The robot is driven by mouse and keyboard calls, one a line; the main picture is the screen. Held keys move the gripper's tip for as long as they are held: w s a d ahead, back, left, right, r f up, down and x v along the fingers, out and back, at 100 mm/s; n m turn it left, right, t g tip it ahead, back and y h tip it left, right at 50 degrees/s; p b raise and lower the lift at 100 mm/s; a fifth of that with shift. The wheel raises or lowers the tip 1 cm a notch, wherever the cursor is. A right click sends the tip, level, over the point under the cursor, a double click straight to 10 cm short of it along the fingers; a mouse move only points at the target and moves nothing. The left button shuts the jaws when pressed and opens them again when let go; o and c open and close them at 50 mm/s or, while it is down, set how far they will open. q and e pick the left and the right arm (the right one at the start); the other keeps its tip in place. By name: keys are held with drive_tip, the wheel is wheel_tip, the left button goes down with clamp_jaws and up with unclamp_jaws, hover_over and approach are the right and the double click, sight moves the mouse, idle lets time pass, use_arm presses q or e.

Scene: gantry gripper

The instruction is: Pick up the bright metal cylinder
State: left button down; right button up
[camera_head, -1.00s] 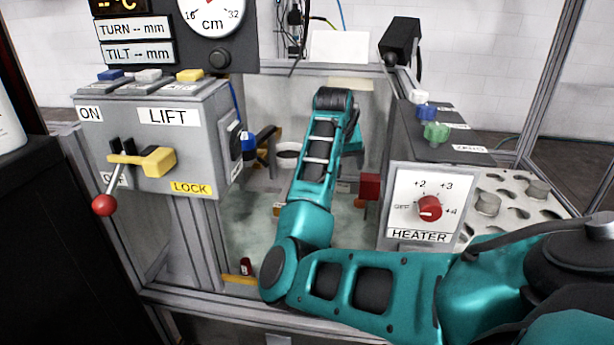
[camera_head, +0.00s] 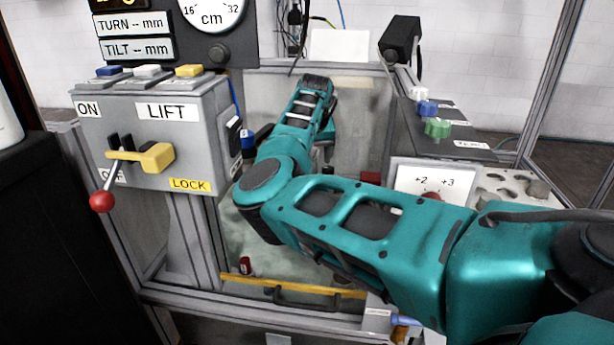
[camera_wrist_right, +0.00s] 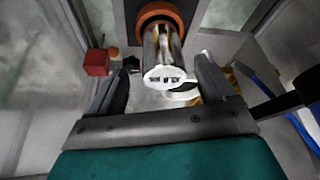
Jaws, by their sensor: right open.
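The bright metal cylinder (camera_wrist_right: 163,58) shows in the right wrist view. Its round end, with dark marks on it, faces the camera, and its far end meets an orange ring (camera_wrist_right: 160,18). My right gripper (camera_wrist_right: 164,68) is open, with one finger on each side of the cylinder in the picture. I cannot tell whether the fingers touch it or how far along it they reach. In the head view my right arm reaches into the bay and hides the cylinder and the right gripper. My left gripper is in neither view.
The grey LIFT box (camera_head: 150,130) with its red-knobbed lever stands left of the bay. A yellow bar (camera_head: 290,288) crosses the front. A red block (camera_wrist_right: 97,62) lies left of the gripper.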

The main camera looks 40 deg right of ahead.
drive_tip(key=shift+b+x, duration=0.5)
drive_tip(key=shift+x, duration=2.25)
drive_tip(key=shift+w+a, duration=0.1)
drive_tip(key=shift+w, duration=0.05)
drive_tip(key=shift+r, duration=0.1)
drive_tip(key=c, duration=1.5)
